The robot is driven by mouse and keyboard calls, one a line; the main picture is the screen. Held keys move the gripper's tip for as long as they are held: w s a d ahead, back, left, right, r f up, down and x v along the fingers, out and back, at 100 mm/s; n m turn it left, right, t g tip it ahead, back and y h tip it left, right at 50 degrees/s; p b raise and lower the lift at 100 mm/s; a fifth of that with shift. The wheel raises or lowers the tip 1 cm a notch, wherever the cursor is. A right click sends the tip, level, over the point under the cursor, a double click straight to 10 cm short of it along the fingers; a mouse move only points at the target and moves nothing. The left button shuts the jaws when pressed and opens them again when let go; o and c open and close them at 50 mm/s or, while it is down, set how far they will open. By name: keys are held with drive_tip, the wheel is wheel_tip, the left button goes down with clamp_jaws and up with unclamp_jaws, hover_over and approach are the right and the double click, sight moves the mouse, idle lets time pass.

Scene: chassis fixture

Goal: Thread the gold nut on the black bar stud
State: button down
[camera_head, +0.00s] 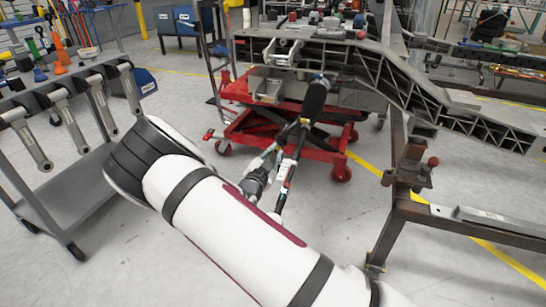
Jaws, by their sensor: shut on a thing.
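My white arm fills the foreground, and my gripper (272,160) is beyond it near the middle of the view, small and partly hidden. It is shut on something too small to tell. A black bar (316,98) slants down from the chassis, thick at its upper part, with a thinner black length and a red and white marking lower down (287,172). My gripper is close to the left side of this lower length; I cannot tell whether they touch. I cannot make out the gold nut or the stud's thread.
The grey chassis frame (425,95) stands behind the bar, above a red lift cart (258,130). A rusty steel stand (400,190) is at the right. A grey tool cart (75,195) with hanging metal links (75,120) stands at the left. Bare floor lies between.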

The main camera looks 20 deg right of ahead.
drive_tip(key=shift+w+d+b, duration=0.25)
drive_tip(key=shift+w+b, duration=0.1)
drive_tip(key=shift+b, duration=0.2)
idle(0.9)
drive_tip(key=m+b, duration=0.3)
drive_tip(key=b, duration=0.1)
drive_tip(key=shift+f+b, duration=0.2)
drive_tip(key=shift+b, duration=0.1)
drive_tip(key=m, duration=0.2)
drive_tip(key=shift+d+r+m, duration=0.15)
drive_tip(key=shift+r+m, duration=0.05)
drive_tip(key=shift+m, duration=0.2)
drive_tip(key=shift+w+m, duration=0.1)
drive_tip(key=shift+m, duration=0.5)
drive_tip(key=m, duration=0.3)
drive_tip(key=shift+m, duration=0.4)
drive_tip(key=m, duration=0.3)
